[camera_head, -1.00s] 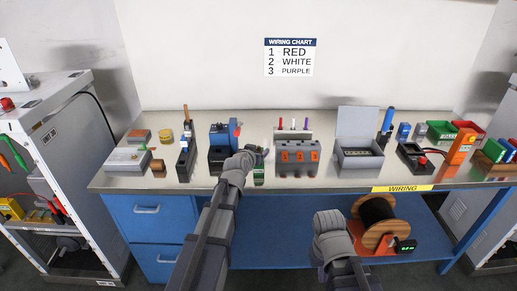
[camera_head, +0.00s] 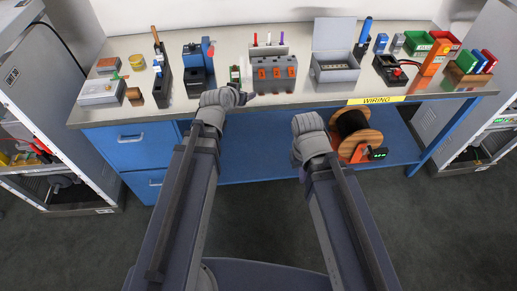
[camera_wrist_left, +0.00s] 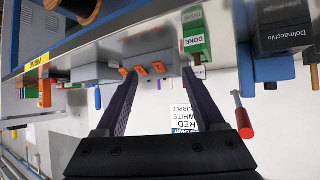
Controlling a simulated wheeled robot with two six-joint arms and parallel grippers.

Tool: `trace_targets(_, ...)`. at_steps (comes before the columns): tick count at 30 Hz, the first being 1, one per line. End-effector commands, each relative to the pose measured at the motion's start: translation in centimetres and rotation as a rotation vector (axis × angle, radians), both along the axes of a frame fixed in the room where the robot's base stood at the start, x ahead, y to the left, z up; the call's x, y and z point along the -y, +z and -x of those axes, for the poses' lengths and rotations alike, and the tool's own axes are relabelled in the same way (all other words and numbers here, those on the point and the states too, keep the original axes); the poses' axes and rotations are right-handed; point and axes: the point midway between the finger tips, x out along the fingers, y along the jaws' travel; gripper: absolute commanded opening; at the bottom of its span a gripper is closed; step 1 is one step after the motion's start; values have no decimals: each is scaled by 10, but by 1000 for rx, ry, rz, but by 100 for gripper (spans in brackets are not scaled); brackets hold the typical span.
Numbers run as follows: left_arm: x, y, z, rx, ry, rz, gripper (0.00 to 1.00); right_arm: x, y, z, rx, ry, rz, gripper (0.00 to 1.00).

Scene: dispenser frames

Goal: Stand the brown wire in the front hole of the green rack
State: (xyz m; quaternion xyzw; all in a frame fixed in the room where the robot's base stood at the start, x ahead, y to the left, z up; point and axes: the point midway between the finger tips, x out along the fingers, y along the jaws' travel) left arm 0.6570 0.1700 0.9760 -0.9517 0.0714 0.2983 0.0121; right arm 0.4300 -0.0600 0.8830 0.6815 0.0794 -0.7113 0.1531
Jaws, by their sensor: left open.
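The green rack (camera_head: 235,75) is a small block with a white label, on the bench left of the grey box with orange fronts. It also shows upside down in the left wrist view (camera_wrist_left: 195,38), its label reading DONE. In that view a short brown piece (camera_wrist_left: 197,59), likely the brown wire, sticks out of the rack's top; which hole it is in I cannot tell. My left gripper (camera_wrist_left: 160,76) is open and empty, its fingers apart from the rack. In the head view it is near the bench's front edge. My right gripper (camera_head: 309,140) is in front of the bench; its fingers are not clear.
The grey box (camera_head: 275,78) stands right of the rack, with red, white and purple wires behind it. A blue device (camera_head: 198,70) stands to the left. An open grey case (camera_head: 335,68) is to the right. A cable spool (camera_head: 357,130) sits on the lower shelf.

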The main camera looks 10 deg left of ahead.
Motion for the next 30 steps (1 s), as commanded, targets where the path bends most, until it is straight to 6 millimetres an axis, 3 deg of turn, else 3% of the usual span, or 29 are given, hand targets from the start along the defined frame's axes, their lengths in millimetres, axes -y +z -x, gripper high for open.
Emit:
trace_targets(1,31,-18,19,-104,-58,-10,71,0,0,0,0,0,0,0)
trace_targets(3,64,-44,52,-271,-120,-38,71,0,0,0,0,0,0,0)
trace_targets(6,94,-72,104,-501,-171,-105,71,0,0,0,0,0,0,0)
trace_targets(9,108,-88,153,-694,-181,-185,71,0,0,0,0,0,0,0)
trace_targets(13,112,-94,199,-865,-163,-277,71,0,0,0,0,0,0,0)
trace_targets(18,110,-93,225,-962,-137,-341,71,0,0,0,0,0,0,0)
trace_targets(30,110,-93,227,-971,-134,-344,71,0,0,0,0,0,0,0)
